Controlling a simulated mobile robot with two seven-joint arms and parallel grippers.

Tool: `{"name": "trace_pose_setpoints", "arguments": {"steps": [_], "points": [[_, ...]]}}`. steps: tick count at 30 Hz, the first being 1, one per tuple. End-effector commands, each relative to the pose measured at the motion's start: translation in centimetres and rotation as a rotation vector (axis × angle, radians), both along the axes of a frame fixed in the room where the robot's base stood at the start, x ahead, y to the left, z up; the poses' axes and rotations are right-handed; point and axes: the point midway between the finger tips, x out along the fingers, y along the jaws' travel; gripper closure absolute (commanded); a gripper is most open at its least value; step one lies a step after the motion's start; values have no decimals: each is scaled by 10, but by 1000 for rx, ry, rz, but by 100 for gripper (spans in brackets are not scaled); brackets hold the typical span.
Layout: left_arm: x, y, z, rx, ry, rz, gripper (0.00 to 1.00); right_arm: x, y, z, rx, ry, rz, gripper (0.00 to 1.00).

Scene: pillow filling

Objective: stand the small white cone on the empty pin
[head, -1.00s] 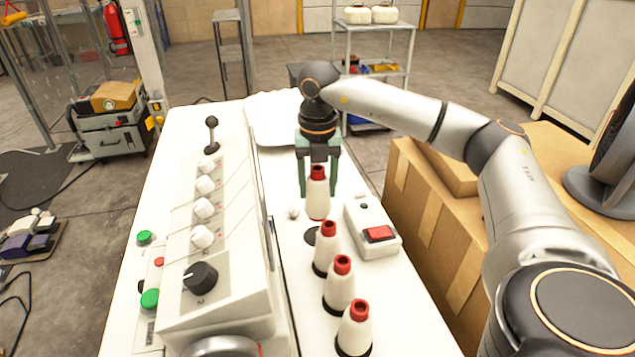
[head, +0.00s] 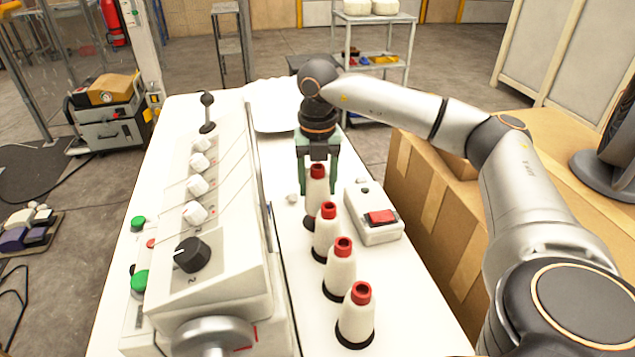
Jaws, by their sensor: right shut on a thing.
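The small white cone (head: 316,192) with a red top is between the green fingers of my right gripper (head: 318,188), which is shut on it. It is upright, at the far end of a row of similar cones. A dark round base (head: 309,222), seemingly that of the empty pin, shows just below the held cone. The pin itself is not visible, and I cannot tell whether the cone touches the base. My left gripper is not in view.
Three similar cones (head: 327,235), (head: 340,270), (head: 355,318) stand nearer on dark bases. A box with a red switch (head: 381,217) is close on the right. A white machine panel with knobs (head: 188,252) runs along the left. A small white knob (head: 292,198) is beside the held cone.

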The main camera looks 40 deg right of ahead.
Motion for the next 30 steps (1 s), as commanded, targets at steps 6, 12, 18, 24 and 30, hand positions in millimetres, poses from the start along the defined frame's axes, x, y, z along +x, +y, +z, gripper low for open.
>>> {"name": "trace_pose_setpoints", "arguments": {"steps": [6, 12, 18, 24, 30], "points": [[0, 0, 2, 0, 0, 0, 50, 3, -1, -2, 0, 0, 0, 100], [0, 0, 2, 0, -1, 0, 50, 3, -1, -2, -1, -1, 0, 100], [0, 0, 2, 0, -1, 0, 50, 3, -1, -3, 0, 0, 0, 100], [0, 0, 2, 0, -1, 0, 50, 3, -1, -5, 1, -1, 1, 100], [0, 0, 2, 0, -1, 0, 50, 3, -1, -5, 0, -1, 1, 100]]}}
